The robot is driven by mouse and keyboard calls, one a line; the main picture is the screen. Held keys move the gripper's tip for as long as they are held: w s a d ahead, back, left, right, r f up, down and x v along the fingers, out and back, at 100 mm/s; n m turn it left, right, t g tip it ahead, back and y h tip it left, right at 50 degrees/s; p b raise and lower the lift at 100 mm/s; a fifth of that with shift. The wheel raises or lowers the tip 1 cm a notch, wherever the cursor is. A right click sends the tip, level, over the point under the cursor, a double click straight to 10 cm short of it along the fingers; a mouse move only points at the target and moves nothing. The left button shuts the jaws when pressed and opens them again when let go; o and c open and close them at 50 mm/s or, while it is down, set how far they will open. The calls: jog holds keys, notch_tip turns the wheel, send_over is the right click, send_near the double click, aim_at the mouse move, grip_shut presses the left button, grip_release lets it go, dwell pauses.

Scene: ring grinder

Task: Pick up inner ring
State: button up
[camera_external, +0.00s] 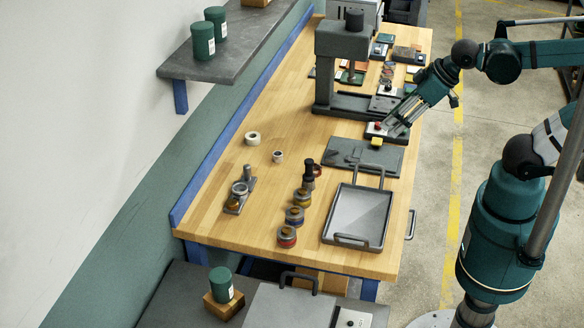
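Two loose ring-shaped pieces lie on the wooden bench, left of centre: a larger pale ring (253,138) and a smaller ring (278,157) just to its lower right. Which is the inner ring I cannot tell for sure; the smaller one fits that name by size. More ring-like parts sit on a small grey fixture (239,194) nearer the front. My gripper (386,131) points down and left at the bench's right side, well right of both loose rings, over a small box with red and yellow parts. Its fingertips are too small to read, so its opening and any contact are unclear.
A grey press (343,62) stands behind my gripper. A flat grey plate (350,155) and a handled tray (358,216) lie to the right. Several coloured round pieces (287,236) and a dark upright part (309,169) stand mid-bench. Bare wood surrounds the loose rings.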

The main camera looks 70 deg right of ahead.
jog(key=shift+w, duration=0.1)
jog(key=m+g+h+p, duration=0.1)
jog(key=m+g+p, duration=0.45)
jog(key=m, duration=1.25)
send_over(277, 156)
jog(key=b, duration=0.2)
jog(key=shift+g, duration=0.75)
notch_tip(277, 156, down, 20)
jog(key=shift+f, duration=0.5)
jog(key=shift+f, duration=0.1)
